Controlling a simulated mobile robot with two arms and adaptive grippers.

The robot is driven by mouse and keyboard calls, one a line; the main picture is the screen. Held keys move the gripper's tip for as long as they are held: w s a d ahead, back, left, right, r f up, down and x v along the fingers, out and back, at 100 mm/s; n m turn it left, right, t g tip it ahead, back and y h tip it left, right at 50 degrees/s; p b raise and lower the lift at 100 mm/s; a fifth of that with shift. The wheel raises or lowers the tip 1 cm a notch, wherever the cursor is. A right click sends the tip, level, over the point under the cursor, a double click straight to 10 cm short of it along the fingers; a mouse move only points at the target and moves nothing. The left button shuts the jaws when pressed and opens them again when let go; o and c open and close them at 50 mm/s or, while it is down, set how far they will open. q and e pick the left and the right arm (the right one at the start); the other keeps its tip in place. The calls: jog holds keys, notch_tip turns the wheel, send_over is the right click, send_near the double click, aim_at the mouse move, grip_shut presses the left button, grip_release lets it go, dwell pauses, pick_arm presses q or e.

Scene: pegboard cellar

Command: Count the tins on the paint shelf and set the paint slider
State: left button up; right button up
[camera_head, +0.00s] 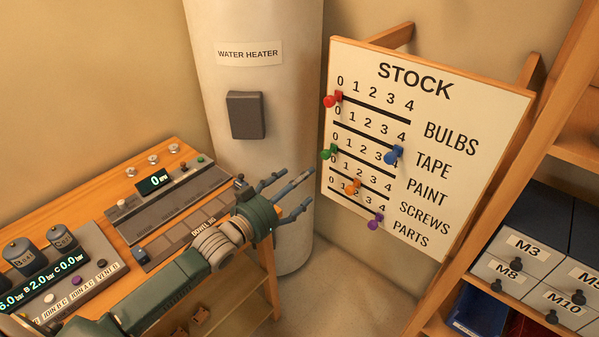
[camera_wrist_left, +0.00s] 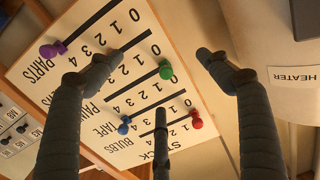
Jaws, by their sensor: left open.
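The STOCK board (camera_head: 455,110) stands right of my left gripper, with rows BULBS, TAPE, PAINT, SCREWS and PARTS. The green paint knob (camera_head: 328,153) is at the 0 end of its slot; it also shows in the left wrist view (camera_wrist_left: 166,71). My left gripper (camera_head: 292,190) is open and empty, left of the board and apart from the green knob. In the left wrist view its dark fingers (camera_wrist_left: 160,80) spread in front of the upside-down board. No paint shelf or tins can be made out. My right gripper is not in view.
A water heater (camera_head: 250,80) stands behind my gripper. A bench with control panels (camera_head: 185,195) is left; labelled drawers (camera_head: 520,250) are right.

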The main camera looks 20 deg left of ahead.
aim_at(325, 157)
pick_arm(q)
jog(key=shift+h, duration=0.4)
jog(key=w+d+r+b, duration=0.1)
jog(key=w, duration=0.1)
jog(key=w+d+r+b, duration=0.1)
jog(key=w, duration=0.2)
jog(key=w+d+r+b, duration=0.1)
jog(key=w, duration=0.2)
jog(key=shift+d+b, duration=0.2)
jog(key=shift+b, duration=0.2)
jog(key=shift+x, duration=1)
jog(key=c, duration=1.7)
jog(key=shift+c, duration=0.2)
jog(key=shift+s+d, duration=0.1)
jog(key=shift+d, duration=0.05)
